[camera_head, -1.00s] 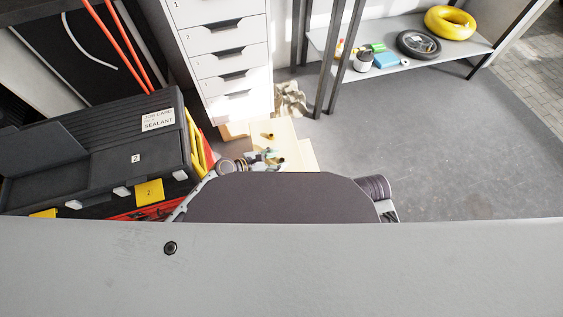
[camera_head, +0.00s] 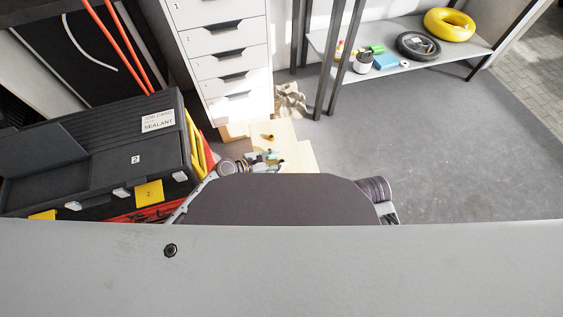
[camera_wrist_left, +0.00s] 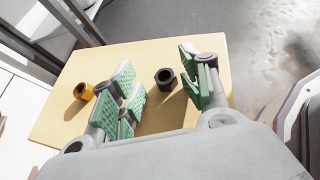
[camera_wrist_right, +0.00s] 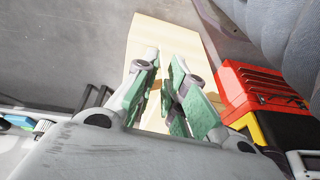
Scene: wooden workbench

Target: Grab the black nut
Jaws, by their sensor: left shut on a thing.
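The black nut (camera_wrist_left: 166,80) is a dark ring on the pale wooden bench top (camera_wrist_left: 75,58) in the left wrist view. My left gripper (camera_wrist_left: 158,76) has its green pads on either side of the nut and is shut on it. The right pads are close beside the nut; contact on the left side is hard to make out. In the head view, my left gripper (camera_head: 264,157) is small and the black nut cannot be made out. My right gripper (camera_wrist_right: 163,75) is open and empty over pale wood.
An orange nut (camera_wrist_left: 83,91) stands on the bench top left of my left gripper; it also shows in the head view (camera_head: 268,137). A black toolbox (camera_head: 90,150) is at left, a white drawer cabinet (camera_head: 225,55) behind. A low shelf (camera_head: 470,50) stands at right, with clear floor before it.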

